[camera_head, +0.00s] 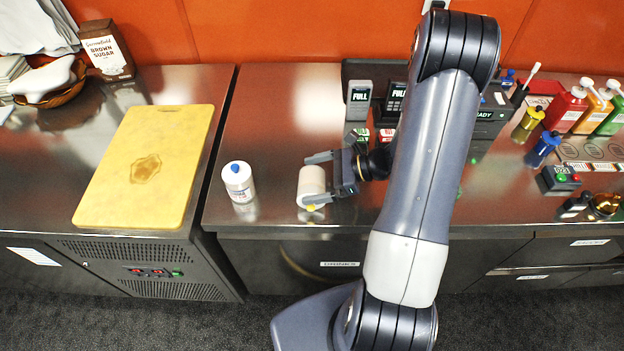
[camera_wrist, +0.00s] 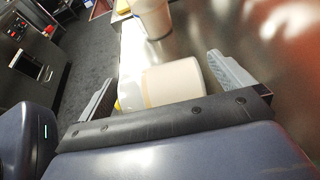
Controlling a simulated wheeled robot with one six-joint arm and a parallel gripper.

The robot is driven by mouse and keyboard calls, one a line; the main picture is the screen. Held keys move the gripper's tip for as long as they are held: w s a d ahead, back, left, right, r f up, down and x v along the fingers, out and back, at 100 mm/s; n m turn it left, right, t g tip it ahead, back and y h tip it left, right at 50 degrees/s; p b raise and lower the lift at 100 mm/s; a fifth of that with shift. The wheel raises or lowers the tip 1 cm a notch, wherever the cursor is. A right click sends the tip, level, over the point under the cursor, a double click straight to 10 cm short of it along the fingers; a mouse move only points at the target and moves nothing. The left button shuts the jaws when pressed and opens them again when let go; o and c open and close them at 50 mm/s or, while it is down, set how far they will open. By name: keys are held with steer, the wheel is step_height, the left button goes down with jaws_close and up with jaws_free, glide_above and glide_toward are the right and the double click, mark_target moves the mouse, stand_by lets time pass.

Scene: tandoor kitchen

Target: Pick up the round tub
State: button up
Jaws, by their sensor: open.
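A cream round tub (camera_head: 311,184) is at the front of the steel counter, with a bit of yellow at its near end. It seems to lie on its side, but I cannot be sure. My gripper (camera_head: 308,179) reaches it from the right, open, with one finger on the far side and one on the near side. In the wrist view the tub (camera_wrist: 174,84) sits between the two spread fingers (camera_wrist: 160,75), with gaps beside it. A white container with a blue cap (camera_head: 238,182) stands upright to its left; its lower part shows in the wrist view (camera_wrist: 152,18).
A yellow cutting board (camera_head: 118,192) lies on the left counter. Dark devices with "FULL" labels (camera_head: 359,97) stand behind the gripper. Several sauce bottles (camera_head: 566,108) and a blue-capped small bottle (camera_head: 543,149) are at the right.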

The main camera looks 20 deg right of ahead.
steer(key=shift+w+a+f, duration=0.15)
steer(key=shift+a+f, duration=0.05)
steer(key=shift+a, duration=0.2)
steer(key=c, duration=1.1)
